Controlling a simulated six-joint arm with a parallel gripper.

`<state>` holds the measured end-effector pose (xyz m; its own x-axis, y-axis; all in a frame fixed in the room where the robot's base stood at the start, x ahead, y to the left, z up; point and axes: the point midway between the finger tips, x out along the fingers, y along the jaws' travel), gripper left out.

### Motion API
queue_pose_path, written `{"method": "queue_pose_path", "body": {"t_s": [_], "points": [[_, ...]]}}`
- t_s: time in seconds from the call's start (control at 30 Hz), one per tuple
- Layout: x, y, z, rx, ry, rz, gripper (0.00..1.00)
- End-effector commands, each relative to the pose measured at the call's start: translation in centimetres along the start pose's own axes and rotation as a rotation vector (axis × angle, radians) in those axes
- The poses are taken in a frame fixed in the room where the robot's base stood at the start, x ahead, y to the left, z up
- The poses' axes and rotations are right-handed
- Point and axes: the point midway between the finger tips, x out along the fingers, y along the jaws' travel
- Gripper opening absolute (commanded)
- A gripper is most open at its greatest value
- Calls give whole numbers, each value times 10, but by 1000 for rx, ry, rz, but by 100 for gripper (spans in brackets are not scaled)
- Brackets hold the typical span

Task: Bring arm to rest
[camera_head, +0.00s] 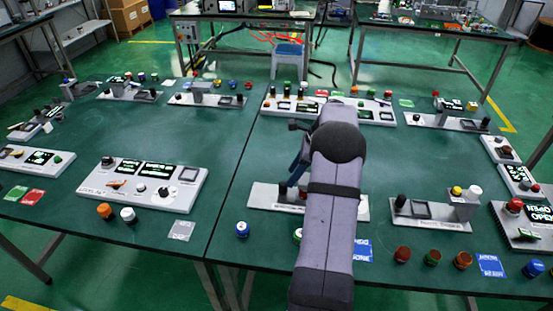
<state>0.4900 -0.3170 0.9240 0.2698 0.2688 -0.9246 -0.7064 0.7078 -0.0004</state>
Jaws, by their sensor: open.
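My arm (333,215) rises from the bottom edge, right of the middle, and reaches over the green table (230,150). My gripper (293,180) shows only in part at the left of the arm's far end, small and dark. It is open, and I see nothing held in it. It appears over a grey panel (265,195), but I cannot tell how high above it. My arm covers the middle of this panel.
A panel with displays and knobs (185,203) lies at the left. Another panel (432,213) lies right of my arm. Loose caps, such as a blue one (242,230), stand near the front edge. More panels (207,100) line the back. Bare table lies left of my arm.

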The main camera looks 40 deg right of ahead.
Motion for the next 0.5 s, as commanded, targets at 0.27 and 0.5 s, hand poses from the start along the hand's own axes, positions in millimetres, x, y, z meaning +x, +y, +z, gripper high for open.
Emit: {"method": "queue_pose_path", "body": {"t_s": [0.27, 0.5], "points": [[2, 11, 14, -82, 16, 13, 42], [7, 77, 69, -500, 91, 85, 42]]}}
